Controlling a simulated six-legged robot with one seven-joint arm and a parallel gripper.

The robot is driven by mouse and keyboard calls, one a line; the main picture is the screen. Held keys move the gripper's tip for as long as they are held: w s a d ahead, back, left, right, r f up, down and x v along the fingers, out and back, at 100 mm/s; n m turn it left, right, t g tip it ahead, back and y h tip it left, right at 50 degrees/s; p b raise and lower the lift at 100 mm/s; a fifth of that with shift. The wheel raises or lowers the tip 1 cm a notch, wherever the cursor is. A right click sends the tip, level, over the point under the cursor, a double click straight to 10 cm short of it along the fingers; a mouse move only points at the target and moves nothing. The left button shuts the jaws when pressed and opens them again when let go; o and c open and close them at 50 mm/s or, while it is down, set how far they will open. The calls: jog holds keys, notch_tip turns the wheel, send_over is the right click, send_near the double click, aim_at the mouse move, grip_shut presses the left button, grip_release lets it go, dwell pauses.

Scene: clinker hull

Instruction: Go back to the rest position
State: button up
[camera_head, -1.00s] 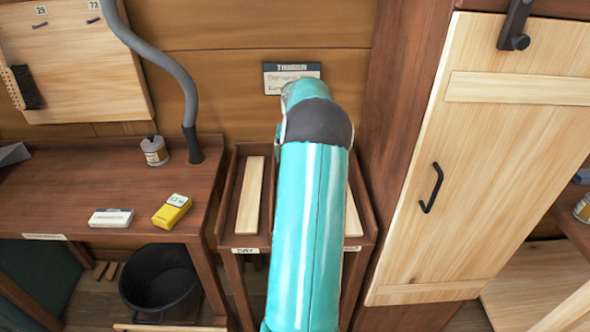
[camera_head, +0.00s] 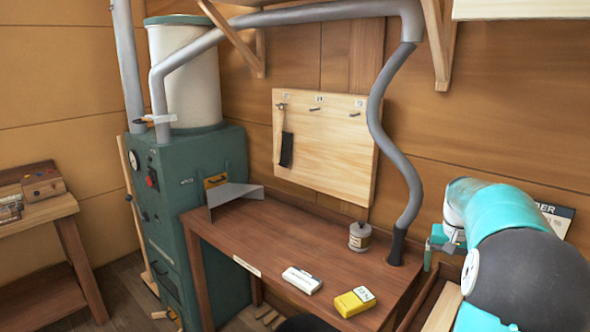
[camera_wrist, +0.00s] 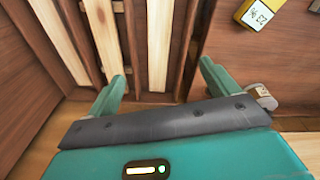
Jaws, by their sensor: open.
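My gripper (camera_wrist: 160,82) is open in the wrist view, its two teal fingers spread wide with nothing between them. Beyond the fingers lies a wooden rack with pale wooden strips (camera_wrist: 160,40) in dark slots. In the head view my teal arm fills the lower right, bent, and my gripper (camera_head: 432,245) shows partly at its left, by the right end of the brown workbench (camera_head: 300,235). The fingertips are hard to make out there.
On the bench are a yellow box (camera_head: 352,302), a white box (camera_head: 301,280), a small tin (camera_head: 359,236) and a grey angled plate (camera_head: 235,193). A grey hose (camera_head: 385,130) drops to the bench's right end. A green machine (camera_head: 200,160) stands at left.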

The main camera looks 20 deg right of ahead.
jog(key=a+r+n+t, duration=0.1)
jog(key=a+r+n, duration=0.15)
jog(key=a, duration=1.15)
jog(key=a+r+n+t, duration=0.2)
jog(key=a+r, duration=0.2)
jog(key=a, duration=0.9)
jog(key=s+a+f+n+t, duration=0.1)
jog(key=s+a+n, duration=0.1)
jog(key=s+a, duration=0.3)
jog(key=s+a+f+n+t+y, duration=0.1)
jog(key=s+a, duration=0.5)
jog(key=a, duration=0.6)
jog(key=shift+s+f+n, duration=0.15)
jog(key=shift+f+n, duration=0.45)
jog(key=shift+n, duration=0.35)
